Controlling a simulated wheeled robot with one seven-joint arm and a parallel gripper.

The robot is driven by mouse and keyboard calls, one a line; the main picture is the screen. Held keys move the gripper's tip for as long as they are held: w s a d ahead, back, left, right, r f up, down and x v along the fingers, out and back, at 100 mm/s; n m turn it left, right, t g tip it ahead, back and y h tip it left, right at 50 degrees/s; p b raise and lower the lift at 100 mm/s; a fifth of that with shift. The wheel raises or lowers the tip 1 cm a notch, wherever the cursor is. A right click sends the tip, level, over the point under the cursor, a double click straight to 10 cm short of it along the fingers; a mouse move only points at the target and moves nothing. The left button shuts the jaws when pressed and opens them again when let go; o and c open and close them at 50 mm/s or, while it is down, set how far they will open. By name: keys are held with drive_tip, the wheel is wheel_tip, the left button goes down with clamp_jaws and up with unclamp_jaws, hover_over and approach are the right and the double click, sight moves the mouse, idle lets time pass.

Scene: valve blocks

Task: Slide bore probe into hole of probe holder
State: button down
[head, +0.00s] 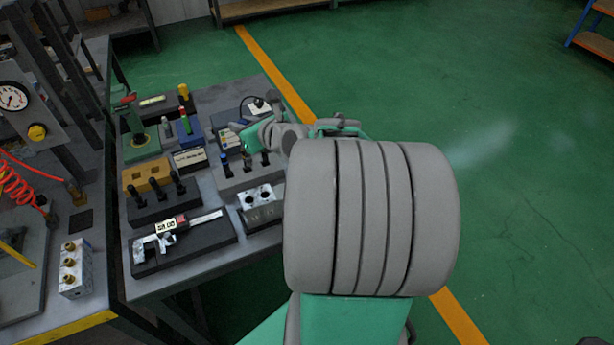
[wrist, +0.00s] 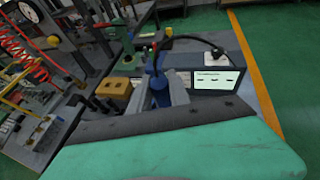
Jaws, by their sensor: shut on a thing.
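My gripper (wrist: 160,97) is shut on the bore probe (wrist: 156,82), a slim blue body between the two grey fingers in the wrist view. A black cable appears to run from its top to the right. In the head view, my gripper (head: 250,135) is above the back of the bench fixtures, and the probe is hard to make out. A grey block (head: 238,182) with several dark upright pieces, below my gripper in the picture, looks like the probe holder. Its hole and the probe's tip are hidden, so I cannot tell whether they touch.
A display box (wrist: 218,80) stands right of the gripper. A yellow block (head: 146,174), a dark block with black pins (head: 155,205), a caliper on a dark pad (head: 185,245) and a silver block with holes (head: 258,195) crowd the bench. A green stand (head: 140,140) is at the back left.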

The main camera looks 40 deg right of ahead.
drive_tip(key=s+d+m+h+b, duration=0.15)
drive_tip(key=s+d, duration=0.25)
drive_tip(key=d, duration=0.4)
drive_tip(key=s+d+m+h+b, duration=0.1)
drive_tip(key=s+d+m+h, duration=0.15)
drive_tip(key=d, duration=0.45)
wheel_tip(320, 180, down, 8)
drive_tip(key=b, duration=0.1)
drive_tip(key=shift+s+d+f+g, duration=0.15)
drive_tip(key=shift+s+f+g, duration=0.1)
drive_tip(key=shift+g, duration=0.05)
drive_tip(key=shift+f, duration=0.1)
drive_tip(key=c, duration=1.2)
unclamp_jaws()
